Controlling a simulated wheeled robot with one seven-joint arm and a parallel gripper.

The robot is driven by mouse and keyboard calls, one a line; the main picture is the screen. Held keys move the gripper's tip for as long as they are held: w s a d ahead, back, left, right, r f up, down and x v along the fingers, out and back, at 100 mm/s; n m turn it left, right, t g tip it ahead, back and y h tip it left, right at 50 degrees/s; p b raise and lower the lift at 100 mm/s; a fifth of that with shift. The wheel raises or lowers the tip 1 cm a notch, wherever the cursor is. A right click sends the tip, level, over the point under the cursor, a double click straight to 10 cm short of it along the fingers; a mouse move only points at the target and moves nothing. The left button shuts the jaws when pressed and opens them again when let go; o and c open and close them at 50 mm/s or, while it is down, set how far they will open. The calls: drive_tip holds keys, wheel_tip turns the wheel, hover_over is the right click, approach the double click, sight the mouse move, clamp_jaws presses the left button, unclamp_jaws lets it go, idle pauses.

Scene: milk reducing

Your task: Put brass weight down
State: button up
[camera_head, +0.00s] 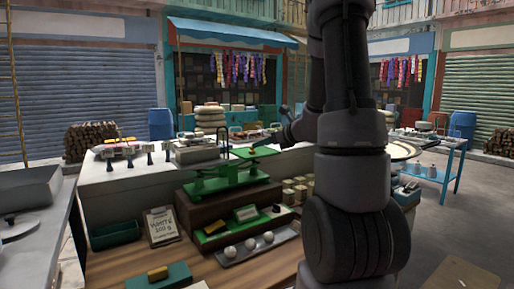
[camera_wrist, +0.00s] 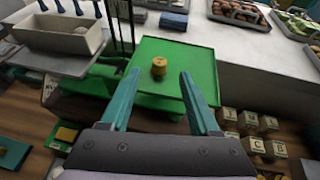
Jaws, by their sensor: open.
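The brass weight (camera_wrist: 159,67) is a small golden cylinder standing upright on the green square pan (camera_wrist: 205,60) of the balance. My gripper (camera_wrist: 159,74) is open, with its two teal fingers apart on either side of the weight in the picture and a gap on both sides. The green balance (camera_head: 222,182) stands on a dark wooden box in the head view, with its right pan (camera_head: 254,152) near my arm.
A grey tray (camera_wrist: 60,37) lies left of the pan. Lettered blocks (camera_wrist: 254,145) stand at the lower right. In the head view, a card (camera_head: 161,225) and a green tray with a yellow block (camera_head: 157,273) sit in front on the wooden surface.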

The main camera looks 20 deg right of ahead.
drive_tip(key=v, duration=0.6)
drive_tip(key=s+a+r+n+g+y, duration=0.2)
drive_tip(key=s+a+r+n, duration=0.1)
drive_tip(key=s+a+n, duration=0.3)
drive_tip(key=s+a+r+n+g+y, duration=0.1)
drive_tip(key=s+a+r+n+g, duration=0.15)
drive_tip(key=a+n, duration=0.5)
drive_tip(key=s+r+n+h, duration=0.1)
drive_tip(key=s+n+h, duration=0.1)
drive_tip(key=s+n, duration=0.4)
drive_tip(key=s+r+n+g+h, duration=0.1)
drive_tip(key=s+r+n+h, duration=0.1)
drive_tip(key=s+n, duration=0.5)
drive_tip(key=shift+a+n+h, duration=0.35)
drive_tip(key=shift+n+h, duration=0.4)
drive_tip(key=shift+h, duration=0.05)
